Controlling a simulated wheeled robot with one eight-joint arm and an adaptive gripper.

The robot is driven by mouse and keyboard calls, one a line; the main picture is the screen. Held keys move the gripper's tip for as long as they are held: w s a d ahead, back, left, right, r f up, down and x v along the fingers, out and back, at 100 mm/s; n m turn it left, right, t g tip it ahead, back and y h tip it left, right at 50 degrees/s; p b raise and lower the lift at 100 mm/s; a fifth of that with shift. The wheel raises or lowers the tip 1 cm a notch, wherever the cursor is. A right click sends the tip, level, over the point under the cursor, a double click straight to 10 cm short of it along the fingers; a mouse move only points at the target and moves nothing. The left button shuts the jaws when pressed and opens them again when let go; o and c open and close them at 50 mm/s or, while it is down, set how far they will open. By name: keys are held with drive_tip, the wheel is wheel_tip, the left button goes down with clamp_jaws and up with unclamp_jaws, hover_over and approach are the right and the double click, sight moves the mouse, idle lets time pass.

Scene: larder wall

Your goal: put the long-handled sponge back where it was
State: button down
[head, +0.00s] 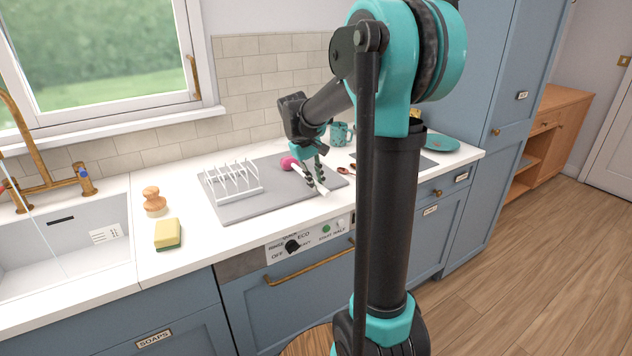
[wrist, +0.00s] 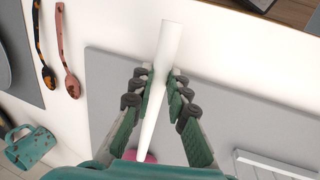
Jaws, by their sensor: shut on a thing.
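The long-handled sponge has a white handle (head: 322,189) and a pink head (head: 287,162). My gripper (head: 317,178) is shut on the white handle over the right part of the grey mat (head: 285,194). In the wrist view the handle (wrist: 160,85) runs lengthwise between the fingers of my gripper (wrist: 157,80). Its pink head (wrist: 140,157) shows only partly at the bottom, behind my gripper's body. I cannot tell whether the sponge touches the mat.
A white plate rack (head: 232,184) stands on the mat's left. A yellow-green sponge (head: 167,234) and a wooden brush (head: 154,200) lie by the sink (head: 70,240). Two spoons (wrist: 68,50) and a teal mug (wrist: 32,147) are beyond the mat. The front counter strip is clear.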

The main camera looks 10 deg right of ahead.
drive_tip(key=c, duration=1.5)
unclamp_jaws()
drive_tip(key=shift+f, duration=0.1)
drive_tip(key=v, duration=1.2)
